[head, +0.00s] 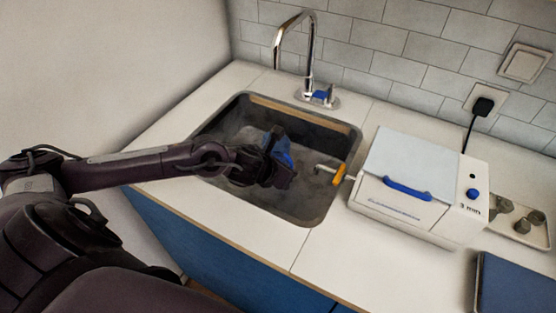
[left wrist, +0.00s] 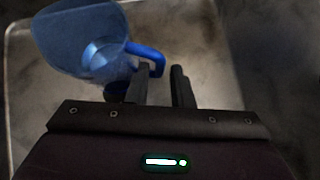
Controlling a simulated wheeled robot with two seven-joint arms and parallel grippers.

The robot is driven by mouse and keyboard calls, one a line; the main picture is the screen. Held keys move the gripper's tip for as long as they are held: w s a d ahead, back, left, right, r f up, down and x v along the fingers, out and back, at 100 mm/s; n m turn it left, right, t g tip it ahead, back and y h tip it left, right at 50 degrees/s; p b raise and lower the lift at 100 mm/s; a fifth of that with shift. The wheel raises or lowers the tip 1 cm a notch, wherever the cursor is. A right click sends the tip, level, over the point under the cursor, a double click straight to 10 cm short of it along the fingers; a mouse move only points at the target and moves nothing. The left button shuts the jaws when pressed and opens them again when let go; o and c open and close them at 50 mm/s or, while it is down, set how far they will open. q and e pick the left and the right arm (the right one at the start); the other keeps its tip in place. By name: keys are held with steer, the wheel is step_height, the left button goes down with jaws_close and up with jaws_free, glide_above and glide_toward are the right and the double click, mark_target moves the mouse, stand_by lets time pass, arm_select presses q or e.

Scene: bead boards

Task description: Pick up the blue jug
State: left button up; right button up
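The blue jug (head: 284,152) is in the sink (head: 343,136), partly hidden behind my left gripper (head: 285,176) in the head view. In the left wrist view the see-through blue jug (left wrist: 84,42) lies at the upper left, with its solid blue handle (left wrist: 157,58) pointing right. My left gripper (left wrist: 160,76) has its two dark fingers apart, with a gap between them. The outer bar of the handle shows at the fingertips, across the mouth of the gap. I cannot tell whether the fingers touch it. My right gripper is in neither view.
A faucet (head: 309,55) stands behind the sink. A tray (head: 538,238) with several small pieces is at the far right.

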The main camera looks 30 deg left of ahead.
arm_select(q)
steer(key=x, duration=0.3)
steer(key=shift+w+f, duration=0.1)
steer(key=shift+a, duration=0.1)
steer(key=shift+c, duration=0.2)
jaws_close()
step_height(320, 180, up, 20)
steer(key=p, duration=0.3)
steer(key=s+d+f+n+y, duration=0.1)
steer(key=s+d+f+n, duration=0.1)
steer(key=s+d, duration=0.4)
steer(key=shift+d+f+y, duration=0.3)
steer(key=shift+d, duration=0.05)
